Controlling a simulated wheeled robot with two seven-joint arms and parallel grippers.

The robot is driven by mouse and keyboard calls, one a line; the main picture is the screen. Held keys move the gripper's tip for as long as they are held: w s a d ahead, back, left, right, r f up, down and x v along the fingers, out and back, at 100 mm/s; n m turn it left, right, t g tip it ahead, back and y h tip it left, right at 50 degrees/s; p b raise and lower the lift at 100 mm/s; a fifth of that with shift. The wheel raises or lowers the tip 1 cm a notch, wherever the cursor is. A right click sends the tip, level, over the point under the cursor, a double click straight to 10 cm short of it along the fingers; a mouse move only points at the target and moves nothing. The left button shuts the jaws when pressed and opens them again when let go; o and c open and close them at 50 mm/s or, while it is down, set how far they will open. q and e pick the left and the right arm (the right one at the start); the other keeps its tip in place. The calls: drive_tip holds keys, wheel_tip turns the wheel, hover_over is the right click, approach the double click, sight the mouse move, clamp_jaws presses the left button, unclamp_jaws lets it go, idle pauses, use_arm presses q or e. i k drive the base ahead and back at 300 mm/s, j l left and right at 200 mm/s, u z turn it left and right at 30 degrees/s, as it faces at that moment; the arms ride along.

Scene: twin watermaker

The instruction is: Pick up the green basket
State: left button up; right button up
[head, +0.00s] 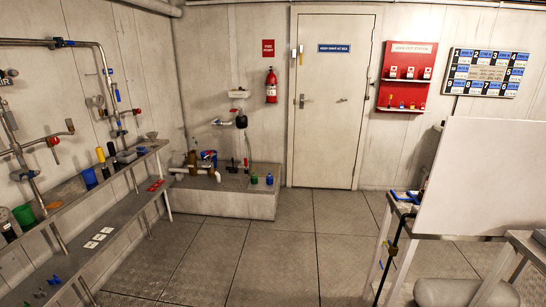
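A green container (24,216), which looks like the green basket, stands on the upper shelf at the far left. It is small in the head view, so its mesh or handle cannot be made out. A dark cylindrical item (7,225) stands close to its left. Neither of my grippers is in view.
A long two-level metal rack (112,236) runs along the left wall, with a blue cup (89,178) and bottles on top. Pipes with valves hang above it. A table with a white panel (485,190) stands at right. The middle floor (280,245) is clear.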

sight(254, 179)
drive_tip(key=i+u, duration=0.1)
drive_tip(key=i, duration=0.5)
drive_tip(key=i+l, duration=0.1)
drive_tip(key=i, duration=0.5)
drive_tip(key=i+l+u, duration=0.15)
drive_tip(key=i, duration=0.45)
drive_tip(key=i+l, duration=0.1)
drive_tip(key=i, duration=0.45)
drive_tip(key=i+j+u, duration=0.05)
